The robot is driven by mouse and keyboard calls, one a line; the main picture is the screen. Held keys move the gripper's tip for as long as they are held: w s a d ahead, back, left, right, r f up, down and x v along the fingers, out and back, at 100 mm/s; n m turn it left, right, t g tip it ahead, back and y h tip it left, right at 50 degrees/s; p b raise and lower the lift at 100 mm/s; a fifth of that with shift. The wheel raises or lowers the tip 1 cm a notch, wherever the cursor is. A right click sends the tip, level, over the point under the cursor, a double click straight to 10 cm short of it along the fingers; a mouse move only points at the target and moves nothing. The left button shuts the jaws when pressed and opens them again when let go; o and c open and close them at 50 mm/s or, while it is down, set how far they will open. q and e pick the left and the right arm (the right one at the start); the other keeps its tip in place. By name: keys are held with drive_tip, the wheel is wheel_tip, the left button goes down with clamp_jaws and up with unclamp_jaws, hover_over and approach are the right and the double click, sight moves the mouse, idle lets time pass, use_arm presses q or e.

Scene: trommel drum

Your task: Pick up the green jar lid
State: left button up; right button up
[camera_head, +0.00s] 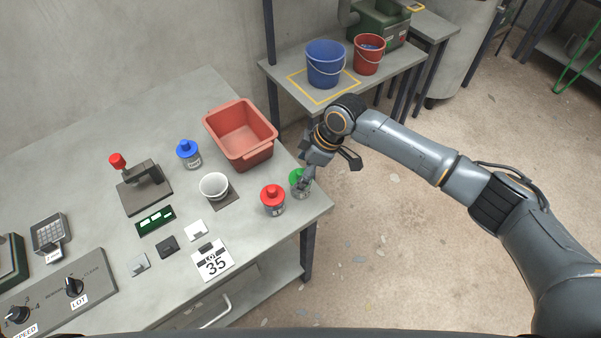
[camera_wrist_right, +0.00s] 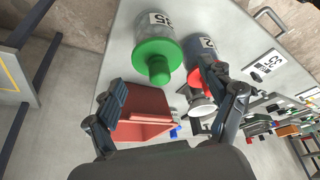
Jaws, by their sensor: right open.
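The green jar lid (camera_head: 295,176) sits on a clear jar near the right edge of the workbench in the head view. In the right wrist view the green lid (camera_wrist_right: 156,52) with its raised knob shows large on the jar (camera_wrist_right: 153,20), which has a numbered label. My right gripper (camera_head: 305,181) is at the jar in the head view and partly hides it. In the wrist view my right gripper (camera_wrist_right: 170,82) is open, its fingers apart with the lid's knob ahead between them. I cannot tell whether a finger touches it. My left gripper is not in view.
A red-lidded jar (camera_head: 272,199) stands close beside, to the left. The bench's right edge is close to the green-lidded jar.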

drive_tip(key=shift+a+f, duration=0.15)
drive_tip(key=shift+f, duration=0.3)
drive_tip(key=shift+c, duration=0.4)
drive_tip(key=c, duration=1)
drive_tip(key=shift+o, duration=0.2)
drive_tip(key=shift+r, duration=0.1)
